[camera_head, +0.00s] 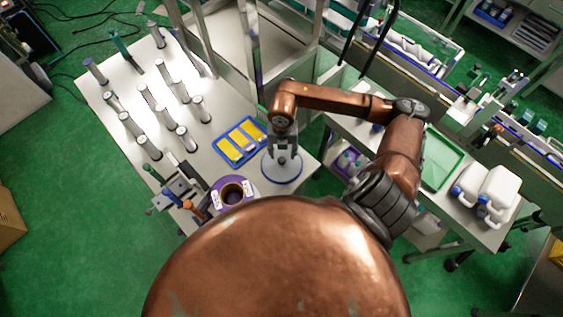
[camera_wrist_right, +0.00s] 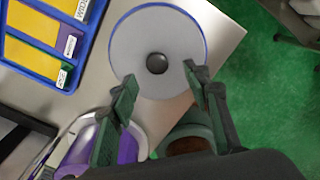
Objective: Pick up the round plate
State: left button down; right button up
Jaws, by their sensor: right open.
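The round plate (camera_head: 270,173) lies flat near the right corner of the white table in the head view. It is a grey disc with a blue rim and a dark knob at its centre. The right wrist view shows the plate (camera_wrist_right: 170,35) and its knob (camera_wrist_right: 156,63) clearly. My right gripper (camera_head: 282,155) points down over the plate. In the right wrist view my right gripper (camera_wrist_right: 160,82) is open, with its fingers apart on either side of the knob. I cannot tell its exact height above the plate. My left gripper is not in view.
A blue tray with yellow compartments (camera_head: 240,141) lies left of the plate. A purple ring-shaped holder (camera_head: 215,200) stands near the front edge. Several metal cylinders (camera_head: 150,97) stand farther left. A green tray (camera_head: 440,160) and white jugs (camera_head: 497,190) sit on the right table.

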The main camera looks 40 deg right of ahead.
aim_at(282, 160)
jog(key=f, duration=0.5)
jog(key=shift+a+f+p, duration=0.1)
jog(key=shift+a+p, duration=0.1)
jog(key=shift+p, duration=0.15)
jog(key=shift+w, duration=0.1)
jog(key=shift+c, duration=0.2)
grip_shut()
